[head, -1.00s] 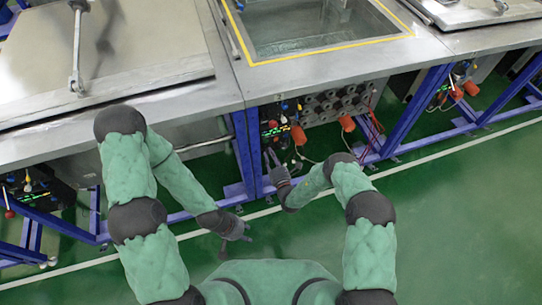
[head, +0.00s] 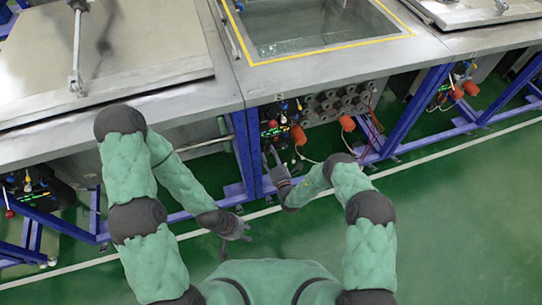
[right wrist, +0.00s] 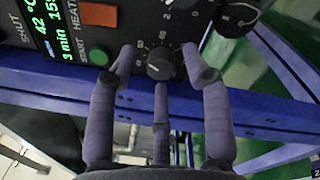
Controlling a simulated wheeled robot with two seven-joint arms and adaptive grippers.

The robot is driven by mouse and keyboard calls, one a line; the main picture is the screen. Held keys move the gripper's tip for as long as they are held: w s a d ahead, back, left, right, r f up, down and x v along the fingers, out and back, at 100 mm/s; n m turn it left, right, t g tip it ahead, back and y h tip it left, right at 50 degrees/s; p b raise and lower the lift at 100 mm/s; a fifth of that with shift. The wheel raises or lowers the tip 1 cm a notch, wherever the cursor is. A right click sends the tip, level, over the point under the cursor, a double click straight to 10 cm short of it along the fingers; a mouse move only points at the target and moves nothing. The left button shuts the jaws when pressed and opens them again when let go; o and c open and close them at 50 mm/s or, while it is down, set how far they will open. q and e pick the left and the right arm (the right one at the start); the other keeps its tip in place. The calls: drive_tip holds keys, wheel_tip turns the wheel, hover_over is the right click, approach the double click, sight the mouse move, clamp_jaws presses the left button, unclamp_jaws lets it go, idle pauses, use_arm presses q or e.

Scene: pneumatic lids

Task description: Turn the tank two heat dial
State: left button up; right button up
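The dial (right wrist: 160,63) is a dark grey round knob with a number scale on a black control panel (right wrist: 135,20), seen in the right wrist view. My right gripper (right wrist: 160,58) is open, with a purple-grey finger on each side of the knob and a third finger below it. I cannot tell whether any finger touches the knob. In the head view my right gripper (head: 273,160) is just in front of the panel under the middle tank; the dial is too small to make out there. My left gripper (head: 228,240) hangs low over the floor, its finger state unclear.
A green start button (right wrist: 98,56) and a lit green display (right wrist: 40,28) are left of the dial. Another black knob (right wrist: 238,14) is at upper right. Blue frame legs (head: 243,150) flank the panel. Open green floor (head: 455,215) lies to the right.

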drive_tip(key=shift+s, duration=0.1)
drive_tip(key=v, duration=0.7)
drive_tip(key=shift+s, duration=0.4)
drive_tip(key=shift+d+f, duration=0.1)
